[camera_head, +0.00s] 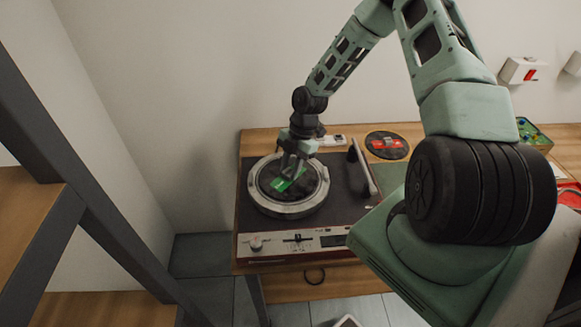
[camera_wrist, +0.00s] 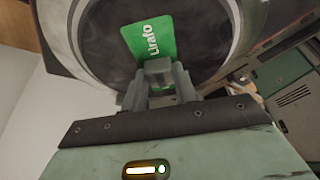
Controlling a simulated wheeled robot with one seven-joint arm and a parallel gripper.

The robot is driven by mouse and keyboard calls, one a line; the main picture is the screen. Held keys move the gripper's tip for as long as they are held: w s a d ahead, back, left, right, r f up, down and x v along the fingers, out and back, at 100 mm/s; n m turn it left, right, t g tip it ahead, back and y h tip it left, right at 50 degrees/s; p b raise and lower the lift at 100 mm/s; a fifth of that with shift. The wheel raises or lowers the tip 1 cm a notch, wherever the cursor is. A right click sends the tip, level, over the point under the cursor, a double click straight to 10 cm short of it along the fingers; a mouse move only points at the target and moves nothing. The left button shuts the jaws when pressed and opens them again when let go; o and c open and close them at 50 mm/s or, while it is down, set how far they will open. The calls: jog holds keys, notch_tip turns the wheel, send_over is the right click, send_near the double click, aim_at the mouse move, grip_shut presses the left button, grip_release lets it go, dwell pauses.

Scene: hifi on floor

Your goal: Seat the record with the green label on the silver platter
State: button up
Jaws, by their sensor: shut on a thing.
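The record with the green label shows as a black disc (camera_head: 273,191) inside the ring of the silver platter (camera_head: 260,206) on the turntable. Its green label (camera_head: 281,184) reads "Lirafo" in the wrist view (camera_wrist: 143,42), where the silver rim (camera_wrist: 58,32) curves around the dark disc (camera_wrist: 100,60). My gripper (camera_head: 291,172) points down over the label and is shut on the record near its middle; its fingertips also show in the wrist view (camera_wrist: 158,75). The fingers hide part of the label and the record's centre. I cannot tell whether the record lies flat on the platter or is just above it.
The turntable's tonearm (camera_head: 363,168) stands right of the platter. A second record with a red label (camera_head: 387,145) lies at the back of the wooden table (camera_head: 262,139). A colourful box (camera_head: 533,133) is farther right. A dark shelf frame (camera_head: 75,175) stands at the left.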

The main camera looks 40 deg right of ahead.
jog(key=o, duration=1.1)
jog(key=a+r+p+v, duration=0.1)
jog(key=a+p+v, duration=0.1)
jog(key=v, duration=2.1)
jog(key=shift+s+p, duration=0.2)
jog(key=shift+p, duration=0.15)
jog(key=shift+f, duration=0.1)
